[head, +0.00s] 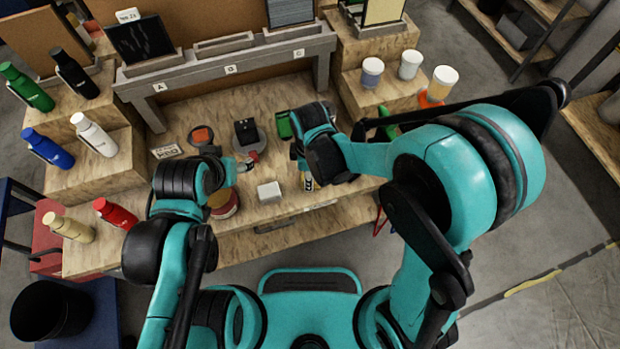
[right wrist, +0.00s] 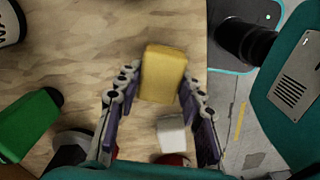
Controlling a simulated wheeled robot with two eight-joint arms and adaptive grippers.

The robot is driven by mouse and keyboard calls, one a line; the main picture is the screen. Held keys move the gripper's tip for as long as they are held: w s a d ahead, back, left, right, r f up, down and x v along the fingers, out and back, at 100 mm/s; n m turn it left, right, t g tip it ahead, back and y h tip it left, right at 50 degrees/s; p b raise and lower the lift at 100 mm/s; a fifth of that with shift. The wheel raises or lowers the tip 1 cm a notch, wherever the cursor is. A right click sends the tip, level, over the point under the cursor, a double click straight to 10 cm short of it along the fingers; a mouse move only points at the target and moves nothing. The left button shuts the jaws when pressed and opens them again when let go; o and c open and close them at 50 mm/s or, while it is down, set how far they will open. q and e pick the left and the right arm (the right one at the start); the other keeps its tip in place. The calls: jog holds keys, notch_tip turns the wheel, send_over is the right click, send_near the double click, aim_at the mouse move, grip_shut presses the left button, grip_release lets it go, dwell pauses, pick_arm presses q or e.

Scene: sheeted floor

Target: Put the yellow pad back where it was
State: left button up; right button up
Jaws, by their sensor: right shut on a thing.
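The yellow pad (right wrist: 164,73) is a small block with rounded edges in the right wrist view. My right gripper (right wrist: 162,88) is shut on it, with a fingertip at each side, over the wooden workbench (right wrist: 75,60). In the head view my right gripper (head: 307,180) is at the bench's right part, mostly covered by its own wrist, and I cannot make out the pad there. My left gripper (head: 248,163) is over the bench's middle left, beside a small red part; its fingers are too small to judge.
A white block (head: 269,191) lies near the bench's front edge and shows in the right wrist view (right wrist: 171,134). A round tin (head: 223,204) stands by my left wrist. A dark round-based device (head: 247,134) is behind. Bottles stand on left steps, jars (head: 410,64) on right ones.

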jog(key=shift+f, duration=0.7)
jog(key=shift+r, duration=0.1)
jog(key=o, duration=1)
